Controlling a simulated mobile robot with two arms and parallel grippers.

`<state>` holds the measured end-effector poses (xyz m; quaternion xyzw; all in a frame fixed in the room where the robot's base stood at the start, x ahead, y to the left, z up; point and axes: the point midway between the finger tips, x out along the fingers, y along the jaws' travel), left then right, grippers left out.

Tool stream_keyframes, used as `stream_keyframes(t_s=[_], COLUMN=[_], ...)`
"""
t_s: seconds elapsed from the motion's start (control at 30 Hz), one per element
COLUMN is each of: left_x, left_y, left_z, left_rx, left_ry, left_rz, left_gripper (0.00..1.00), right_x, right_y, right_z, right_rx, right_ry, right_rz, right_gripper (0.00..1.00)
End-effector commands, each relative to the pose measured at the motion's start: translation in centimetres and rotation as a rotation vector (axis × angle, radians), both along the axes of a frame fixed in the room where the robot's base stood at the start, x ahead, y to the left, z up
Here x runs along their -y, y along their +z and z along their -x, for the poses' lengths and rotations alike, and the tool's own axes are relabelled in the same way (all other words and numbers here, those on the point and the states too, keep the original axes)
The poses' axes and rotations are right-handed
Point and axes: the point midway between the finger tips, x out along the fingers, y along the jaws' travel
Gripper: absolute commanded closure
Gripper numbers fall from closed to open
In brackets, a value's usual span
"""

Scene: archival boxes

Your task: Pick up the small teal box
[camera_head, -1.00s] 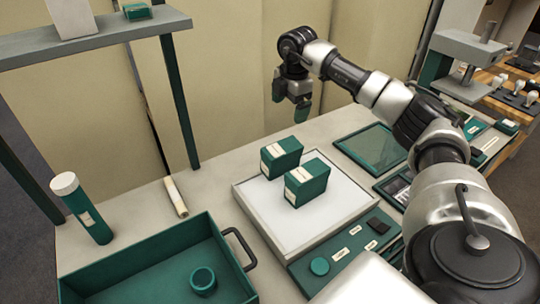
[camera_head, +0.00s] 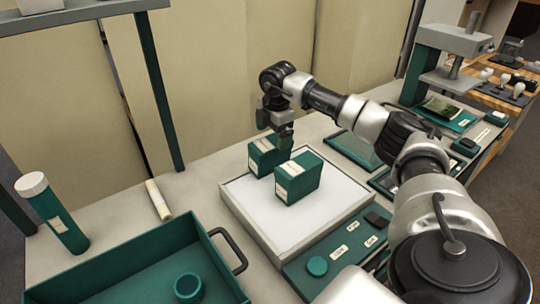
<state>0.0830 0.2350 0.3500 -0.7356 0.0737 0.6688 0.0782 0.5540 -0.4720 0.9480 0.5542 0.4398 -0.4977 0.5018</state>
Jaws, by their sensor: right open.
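Two teal boxes with pale labels stand upright side by side on a white raised board (camera_head: 260,218). The rear box (camera_head: 261,160) looks slightly smaller, though it is also farther off. The front box (camera_head: 303,180) stands close to it and hides part of its right side. My right gripper (camera_head: 275,126) is open and empty, pointing down just above and behind the rear box. Its fingers overlap the box's top edge in the picture; I cannot tell whether they touch it. My left gripper is out of view.
A teal tray (camera_head: 120,262) with a black handle holds a round teal container (camera_head: 188,287) at the front left. A teal tube (camera_head: 52,215) and a pale roll (camera_head: 158,200) stand or lie behind it. A tool panel (camera_head: 335,250) lies right of the board.

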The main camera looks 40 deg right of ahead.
Motion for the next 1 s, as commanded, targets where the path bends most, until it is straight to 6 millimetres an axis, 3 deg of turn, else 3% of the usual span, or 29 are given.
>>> stream_keyframes(t_s=[0.17, 0.5, 0.77, 1.0], left_x=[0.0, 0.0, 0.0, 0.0], left_y=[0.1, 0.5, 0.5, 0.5], left_z=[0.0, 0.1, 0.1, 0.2], left_rx=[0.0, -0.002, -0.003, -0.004], left_ry=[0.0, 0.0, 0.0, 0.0], left_rz=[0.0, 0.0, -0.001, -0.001], left_gripper=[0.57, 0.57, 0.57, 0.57], right_x=[-0.1, -0.3, -0.3, -0.3], right_y=[-1.3, -5.7, -6.0, -5.9], right_z=[-0.1, -0.6, -0.6, -0.6], right_rx=[-0.002, -0.001, 0.001, 0.001], right_ry=[0.0, -0.001, 0.0, 0.0], right_rz=[0.001, 0.001, 0.001, 0.001], right_gripper=[0.06, 0.06, 0.06, 0.42])
